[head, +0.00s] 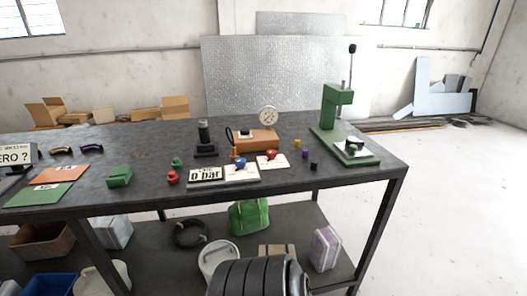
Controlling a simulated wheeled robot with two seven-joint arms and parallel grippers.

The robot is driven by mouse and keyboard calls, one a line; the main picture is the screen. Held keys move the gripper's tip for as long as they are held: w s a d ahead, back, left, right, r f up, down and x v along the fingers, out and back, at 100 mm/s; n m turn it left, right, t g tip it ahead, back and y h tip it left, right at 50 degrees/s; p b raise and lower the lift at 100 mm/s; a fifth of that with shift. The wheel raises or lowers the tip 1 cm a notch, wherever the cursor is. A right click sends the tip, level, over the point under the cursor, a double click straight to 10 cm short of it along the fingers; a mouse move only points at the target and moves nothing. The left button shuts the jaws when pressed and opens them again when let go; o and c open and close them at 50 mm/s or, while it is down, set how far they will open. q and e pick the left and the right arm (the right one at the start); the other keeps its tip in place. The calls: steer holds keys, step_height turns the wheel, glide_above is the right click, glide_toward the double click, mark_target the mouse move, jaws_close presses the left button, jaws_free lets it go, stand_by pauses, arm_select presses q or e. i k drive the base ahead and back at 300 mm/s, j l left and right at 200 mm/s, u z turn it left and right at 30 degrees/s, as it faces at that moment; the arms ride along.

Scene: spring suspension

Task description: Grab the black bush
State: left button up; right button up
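The black bush appears to be the small black cylinder (314,166) standing on the dark workbench (150,145), near its front edge on the right side. A small purple piece (305,152) and a small yellow piece (297,142) stand just behind it in a slanting row. The green press (328,115) stands to its right on a green base. Neither of my grippers shows in the head view. Nothing touches the black piece that I can see.
Left of the black piece are white plates with blue and red parts (270,155), a "0 bar" sign (206,174) and a brown block with a gauge (268,116). A lower shelf holds a green bag (249,217). The bench's front right corner is clear.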

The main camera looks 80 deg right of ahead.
mark_target(314, 164)
steer(key=z, duration=3.1)
